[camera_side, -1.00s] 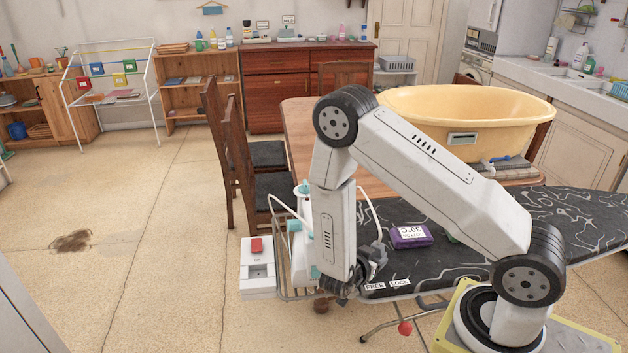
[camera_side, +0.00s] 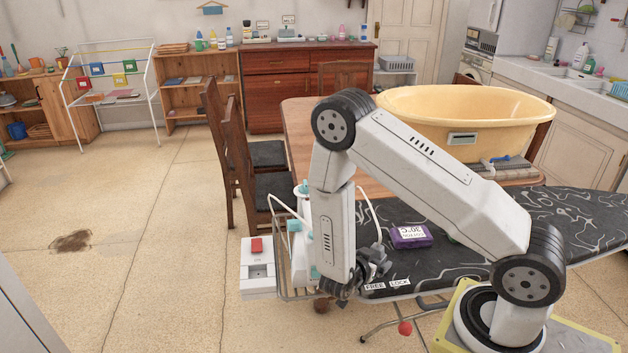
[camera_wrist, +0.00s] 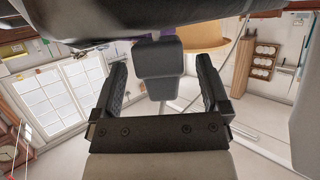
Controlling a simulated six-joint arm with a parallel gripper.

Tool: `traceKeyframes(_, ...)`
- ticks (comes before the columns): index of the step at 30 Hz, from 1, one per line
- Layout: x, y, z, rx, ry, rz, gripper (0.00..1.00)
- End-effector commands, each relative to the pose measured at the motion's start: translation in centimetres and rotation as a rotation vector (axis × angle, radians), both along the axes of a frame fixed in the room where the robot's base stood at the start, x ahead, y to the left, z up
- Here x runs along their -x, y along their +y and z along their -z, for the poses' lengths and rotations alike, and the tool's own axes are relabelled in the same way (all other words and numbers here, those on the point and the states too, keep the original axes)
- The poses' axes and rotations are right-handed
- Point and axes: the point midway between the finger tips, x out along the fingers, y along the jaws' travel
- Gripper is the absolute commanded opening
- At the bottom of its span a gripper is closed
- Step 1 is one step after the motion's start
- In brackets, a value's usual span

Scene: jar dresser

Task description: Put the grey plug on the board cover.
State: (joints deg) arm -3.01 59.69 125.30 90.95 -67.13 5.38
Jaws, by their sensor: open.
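The board cover (camera_side: 455,263) is the black, white-swirled top of the ironing board. My gripper (camera_side: 376,254) is at the cover's near left end, beside the FREE and LOCK labels, small and partly hidden by my arm. A white cord runs down toward it. In the wrist view my gripper (camera_wrist: 161,68) has its two dark fingers apart. A dark grey block, perhaps the grey plug (camera_wrist: 158,58), shows between them with gaps on both sides and a thin pale stem below. I cannot make out the plug clearly in the side view.
A purple packet (camera_side: 410,236) with a white label lies on the cover. A wire rack (camera_side: 290,265) and a white box with a red switch (camera_side: 257,266) stand left of my gripper. A yellow tub (camera_side: 465,115) stands behind. The cover's right part is bare.

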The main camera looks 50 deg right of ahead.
Motion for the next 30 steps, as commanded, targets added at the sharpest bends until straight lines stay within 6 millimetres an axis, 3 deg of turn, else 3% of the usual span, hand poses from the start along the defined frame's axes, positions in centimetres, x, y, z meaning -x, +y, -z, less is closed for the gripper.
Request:
traceKeyframes(11,-0.1,1.7,-1.0,0.001,-0.002,-0.004,0.96)
traceKeyframes(30,-0.1,9.1,-4.1,0.001,-0.002,-0.003,0.96)
